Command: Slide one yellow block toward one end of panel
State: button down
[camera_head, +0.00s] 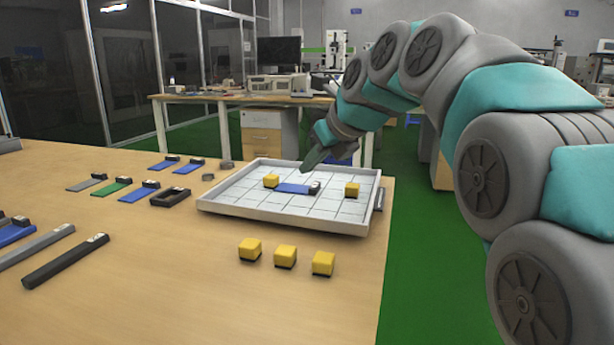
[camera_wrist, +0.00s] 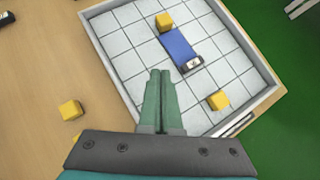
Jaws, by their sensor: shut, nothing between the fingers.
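The panel (camera_head: 230,197) is a shallow white tray with a grid floor on the wooden table; the wrist view shows it too (camera_wrist: 120,55). A blue piece (camera_head: 292,188) with a dark end lies on its floor, also in the wrist view (camera_wrist: 178,46). One yellow block (camera_head: 271,181) sits at the blue piece's left end, seen at its top end in the wrist view (camera_wrist: 164,22). A second yellow block (camera_head: 352,189) stands apart to the right, also in the wrist view (camera_wrist: 218,100). My gripper (camera_head: 305,168) is shut and empty, above the tray; its fingertips (camera_wrist: 160,74) show in the wrist view.
Three yellow blocks (camera_head: 285,257) stand in a row in front of the tray. Several flat strips, such as a green one (camera_head: 111,187) and a black one (camera_head: 66,261), lie left. The table's right edge is close to the tray.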

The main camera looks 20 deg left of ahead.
aim_at(274, 179)
jog(key=shift+w+a+f, duration=0.15)
jog(key=shift+a+f, duration=0.1)
jog(key=b+x, duration=0.1)
jog(key=x, duration=0.7)
jog(key=shift+a+f, duration=0.15)
jog(key=shift+f, duration=0.1)
jog(key=a, duration=0.1)
jog(key=w+a, duration=0.1)
jog(key=shift+w+a+f, duration=0.2)
jog(key=shift+w+a, duration=0.05)
jog(key=shift+w, duration=0.05)
jog(key=shift+w+a, duration=0.35)
jog(key=shift+a, duration=0.3)
jog(key=shift+r, duration=0.1)
jog(key=p, duration=0.2)
jog(key=shift+w+a+r+p, duration=0.1)
jog(key=shift+a+r+p, duration=0.2)
jog(key=shift+r+p, duration=0.05)
jog(key=p, duration=0.4)
jog(key=shift+w+a+p, duration=0.25)
jog(key=shift+a+p, duration=0.1)
jog(key=shift+a, duration=0.05)
